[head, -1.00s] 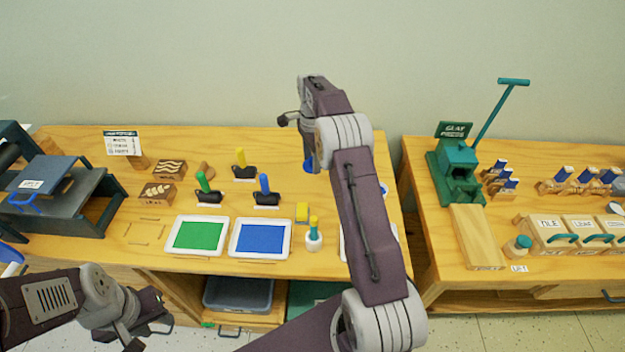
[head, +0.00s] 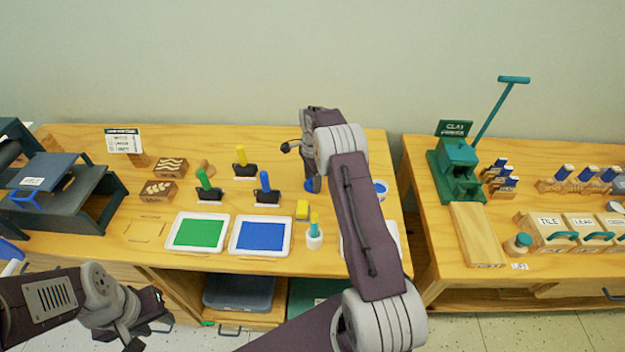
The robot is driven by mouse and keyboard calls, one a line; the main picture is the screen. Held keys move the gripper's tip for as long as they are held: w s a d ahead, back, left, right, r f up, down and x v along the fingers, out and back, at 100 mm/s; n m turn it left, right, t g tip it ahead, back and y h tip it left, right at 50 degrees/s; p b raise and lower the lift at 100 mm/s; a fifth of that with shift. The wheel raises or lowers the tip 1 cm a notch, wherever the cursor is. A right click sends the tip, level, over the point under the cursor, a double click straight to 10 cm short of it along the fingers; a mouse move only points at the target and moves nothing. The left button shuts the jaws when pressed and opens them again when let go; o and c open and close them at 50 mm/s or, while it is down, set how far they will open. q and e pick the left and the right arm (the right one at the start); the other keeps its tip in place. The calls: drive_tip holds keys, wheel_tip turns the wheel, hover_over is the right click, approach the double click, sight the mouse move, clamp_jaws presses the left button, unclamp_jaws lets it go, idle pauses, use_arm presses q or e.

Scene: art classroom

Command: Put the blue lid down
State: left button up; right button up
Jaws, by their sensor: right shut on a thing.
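The blue lid (head: 310,185) shows as a small blue edge just left of my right forearm, low over the back middle of the table. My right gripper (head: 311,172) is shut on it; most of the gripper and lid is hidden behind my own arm. Whether the lid touches the table cannot be seen. A white jar with blue inside (head: 380,189) stands right of the forearm, partly covered by it. My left gripper (head: 148,325) hangs in front of the table at the lower left, away from everything; its jaw opening is unclear.
A green tray (head: 173,244) and a blue tray (head: 233,248) lie at the table's front. A yellow block (head: 302,209), a glue-like bottle (head: 314,240) and rollers with green (head: 204,180), blue and yellow handles stand nearby.

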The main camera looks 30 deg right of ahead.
drive_tip(key=o, duration=1.3)
wheel_tip(320, 180, up, 12)
drive_tip(key=shift+p, duration=0.45)
drive_tip(key=shift+r, duration=0.1)
